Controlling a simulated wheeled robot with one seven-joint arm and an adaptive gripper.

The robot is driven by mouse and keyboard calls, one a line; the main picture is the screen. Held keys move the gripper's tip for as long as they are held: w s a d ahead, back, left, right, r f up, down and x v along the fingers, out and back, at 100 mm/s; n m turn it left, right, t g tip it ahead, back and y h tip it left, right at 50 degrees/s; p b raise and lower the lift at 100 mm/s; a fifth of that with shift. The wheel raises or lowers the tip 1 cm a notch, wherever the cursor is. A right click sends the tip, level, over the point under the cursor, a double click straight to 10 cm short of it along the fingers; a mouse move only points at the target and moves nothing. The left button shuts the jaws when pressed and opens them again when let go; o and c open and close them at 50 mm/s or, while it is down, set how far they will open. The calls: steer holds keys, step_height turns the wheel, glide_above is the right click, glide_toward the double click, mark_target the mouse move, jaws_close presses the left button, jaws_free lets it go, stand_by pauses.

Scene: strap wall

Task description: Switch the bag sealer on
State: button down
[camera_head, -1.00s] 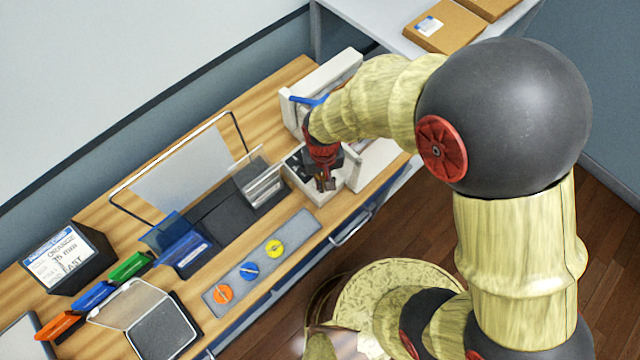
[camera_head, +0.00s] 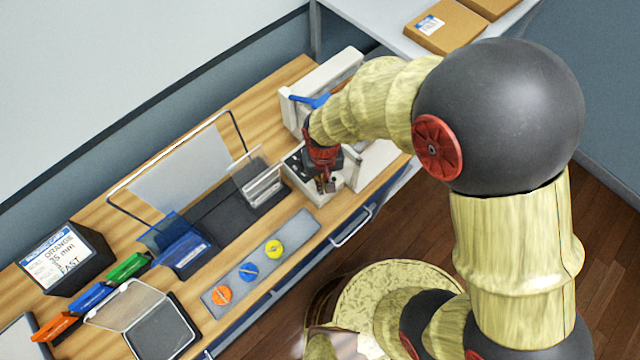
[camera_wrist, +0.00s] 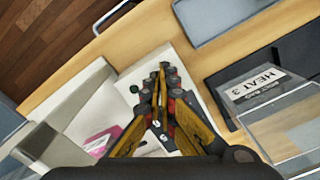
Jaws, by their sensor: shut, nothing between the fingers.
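The bag sealer (camera_head: 298,113) is a white machine with a blue handle (camera_head: 310,100) at the far right end of the bench. Its low white front box (camera_head: 306,188) has dark controls on top, partly hidden by my gripper. My gripper (camera_head: 327,186) is over this box, fingers pointing down. In the wrist view my gripper (camera_wrist: 163,70) is shut and empty, its tips over the white panel (camera_wrist: 186,72). A small dark knob (camera_wrist: 134,88) shows just left of the fingers. I cannot tell whether the tips touch the panel.
A grey strip (camera_head: 262,260) holds orange, blue and yellow round pieces. A dark tray with a clear guard (camera_head: 258,178) and a "HEAT 3" label (camera_wrist: 258,84) stands beside the sealer. A wire frame, coloured blocks and a label box (camera_head: 65,258) are further left. A drawer handle (camera_head: 352,228) juts from the front.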

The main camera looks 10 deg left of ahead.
steer(key=shift+f, duration=0.3)
steer(key=shift+r+p, duration=2.35)
steer(key=shift+r, duration=1.2)
